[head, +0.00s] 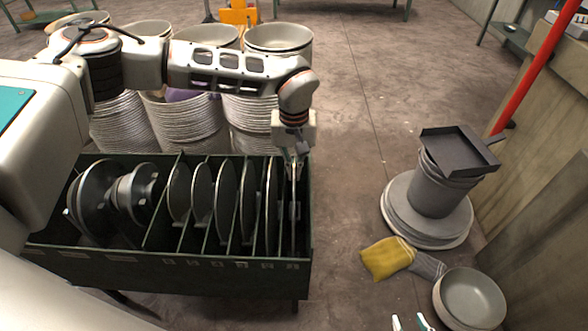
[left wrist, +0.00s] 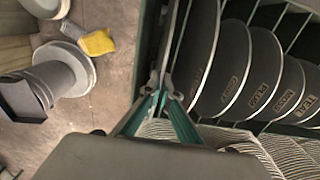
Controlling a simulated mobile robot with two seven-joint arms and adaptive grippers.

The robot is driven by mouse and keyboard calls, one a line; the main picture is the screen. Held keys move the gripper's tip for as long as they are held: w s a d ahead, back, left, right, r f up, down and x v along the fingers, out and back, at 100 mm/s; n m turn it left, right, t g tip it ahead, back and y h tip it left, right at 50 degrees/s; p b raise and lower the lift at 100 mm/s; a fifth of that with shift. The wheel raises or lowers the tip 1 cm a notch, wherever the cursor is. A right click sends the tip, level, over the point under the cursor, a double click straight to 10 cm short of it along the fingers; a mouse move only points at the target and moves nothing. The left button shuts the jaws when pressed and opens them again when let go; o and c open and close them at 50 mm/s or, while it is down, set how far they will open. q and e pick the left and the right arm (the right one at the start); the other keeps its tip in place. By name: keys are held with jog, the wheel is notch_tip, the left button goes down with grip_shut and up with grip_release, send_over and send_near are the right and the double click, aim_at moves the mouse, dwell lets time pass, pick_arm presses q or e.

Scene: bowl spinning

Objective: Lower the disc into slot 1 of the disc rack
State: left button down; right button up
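The disc rack (head: 170,272) is a long dark green box with dividers, standing at the left in the head view. My left gripper (head: 293,158) points down over its right end. In the left wrist view the fingertips of this gripper (left wrist: 164,90) close together on the rim of a thin dark disc (left wrist: 177,35). This disc (head: 293,215) shows nearly edge-on in the rightmost slot, upright, with much of it below the rack's top edge. Whether it touches the bottom is hidden. My right gripper (head: 411,323) shows only its separated fingertips at the bottom edge, empty.
Several other discs (head: 226,200) stand upright in the rack, with labelled faces (left wrist: 262,85) in the left wrist view. Stacked bowls (head: 190,120) stand behind the rack. Floor between is clear.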

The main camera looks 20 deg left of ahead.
pick_arm(q)
jog(key=shift+f, duration=0.35)
jog(key=c, duration=2.2)
grip_release()
notch_tip(320, 180, up, 12)
jog(key=shift+d, duration=0.1)
